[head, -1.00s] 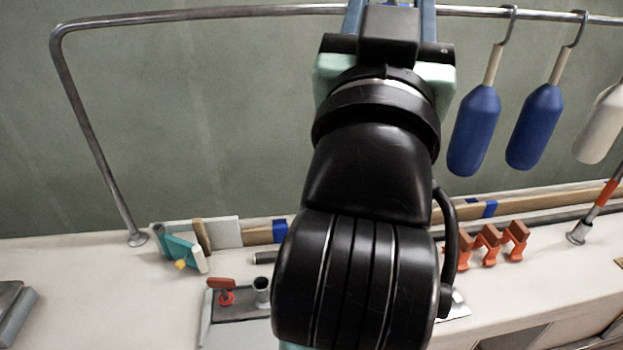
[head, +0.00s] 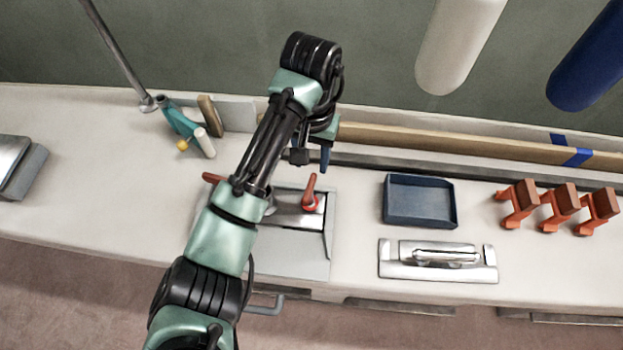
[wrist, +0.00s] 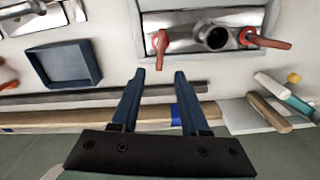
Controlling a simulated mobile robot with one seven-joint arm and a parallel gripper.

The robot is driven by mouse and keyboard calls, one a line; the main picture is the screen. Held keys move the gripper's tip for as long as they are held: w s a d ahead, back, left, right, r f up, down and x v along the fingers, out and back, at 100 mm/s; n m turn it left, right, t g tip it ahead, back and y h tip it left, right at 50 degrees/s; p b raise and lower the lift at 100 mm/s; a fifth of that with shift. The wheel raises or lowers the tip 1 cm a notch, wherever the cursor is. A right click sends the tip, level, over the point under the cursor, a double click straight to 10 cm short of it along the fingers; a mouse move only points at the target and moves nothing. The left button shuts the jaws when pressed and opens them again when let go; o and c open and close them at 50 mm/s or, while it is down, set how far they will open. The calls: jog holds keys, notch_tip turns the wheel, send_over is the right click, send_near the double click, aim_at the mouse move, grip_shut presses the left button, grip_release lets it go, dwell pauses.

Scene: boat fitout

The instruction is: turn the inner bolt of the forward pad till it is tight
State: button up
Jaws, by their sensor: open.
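A metal plate (head: 290,215) with a short upright tube and two red-handled bolts lies on a grey pad (head: 310,262). The right-hand bolt (head: 311,196) has its red handle pointing up and away in the head view; in the wrist view it is the left one (wrist: 161,48). The other red handle (head: 211,177) is partly hidden behind my arm and shows in the wrist view (wrist: 265,40). Which bolt is the inner one, I cannot tell. My gripper (head: 325,167) is open and empty, just behind the right-hand bolt. In the wrist view its blue fingertips (wrist: 159,74) are apart, with that handle beyond them.
A blue tray (head: 420,222), a silver plate with a handle (head: 438,270) and several orange clamps (head: 560,210) stand to the right. A teal tool (head: 183,122) lies left. A wooden strip (head: 450,143) runs along the back. Floats (head: 457,45) hang above.

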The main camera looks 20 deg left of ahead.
aim_at(312, 180)
notch_tip(312, 180, down, 8)
jog(key=shift+f, duration=0.15)
dwell(0.3)
jog(key=shift+w, duration=0.1)
grip_shut()
